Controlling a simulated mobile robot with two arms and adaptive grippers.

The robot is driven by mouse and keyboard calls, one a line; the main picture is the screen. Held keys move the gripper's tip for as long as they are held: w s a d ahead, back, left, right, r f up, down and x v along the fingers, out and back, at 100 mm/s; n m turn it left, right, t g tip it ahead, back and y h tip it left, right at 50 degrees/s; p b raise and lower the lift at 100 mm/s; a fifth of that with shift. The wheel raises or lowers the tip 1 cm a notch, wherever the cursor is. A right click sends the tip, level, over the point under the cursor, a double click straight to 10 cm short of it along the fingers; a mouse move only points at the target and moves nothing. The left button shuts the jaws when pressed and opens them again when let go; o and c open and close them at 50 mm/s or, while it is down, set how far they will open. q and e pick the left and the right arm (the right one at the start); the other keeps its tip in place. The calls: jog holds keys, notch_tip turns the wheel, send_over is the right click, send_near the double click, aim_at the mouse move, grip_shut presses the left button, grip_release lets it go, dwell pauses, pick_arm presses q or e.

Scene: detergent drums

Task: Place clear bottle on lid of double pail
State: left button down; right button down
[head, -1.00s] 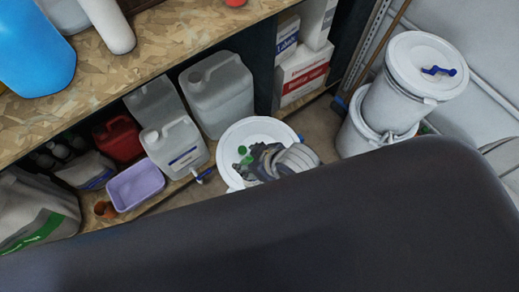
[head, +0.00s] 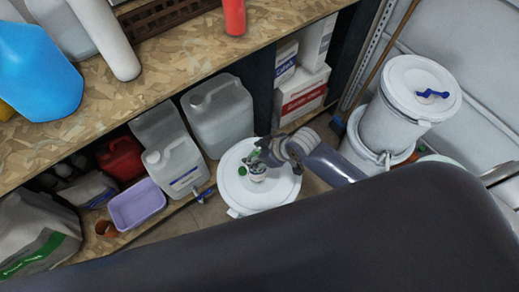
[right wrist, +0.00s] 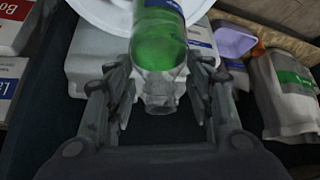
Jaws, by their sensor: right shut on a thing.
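The double pail (head: 388,122) is two white pails stacked at the right of the head view. Its white lid (head: 400,85) has a blue handle on top. My right gripper (head: 262,160) is shut on the clear bottle (head: 257,176), over the round white lid of a drum (head: 235,195) at the middle, left of the double pail. I cannot tell how high the bottle is over that drum. In the right wrist view the bottle (right wrist: 158,45) shows green inside, with its narrow end between the fingers (right wrist: 160,95). My left gripper is not in view.
A wooden shelf (head: 165,60) runs across the upper left, bearing a blue jug (head: 38,70). Below it stand white canisters (head: 175,165), a red canister (head: 120,158) and a purple tub (head: 137,205). Boxes (head: 300,95) stand behind the drum. A pole (head: 392,45) leans behind the double pail.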

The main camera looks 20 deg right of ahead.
jog(key=shift+w+d, duration=0.35)
jog(key=shift+w, duration=0.35)
jog(key=shift+w+d, duration=0.3)
jog(key=shift+w, duration=0.35)
jog(key=shift+w+d+f, duration=0.1)
jog(key=shift+w+f, duration=0.05)
jog(key=shift+f, duration=1.7)
jog(key=c, duration=0.7)
grip_release()
jog(key=shift+f, duration=0.15)
jog(key=shift+c, duration=0.2)
jog(key=p+v, duration=0.1)
jog(key=v, duration=1.1)
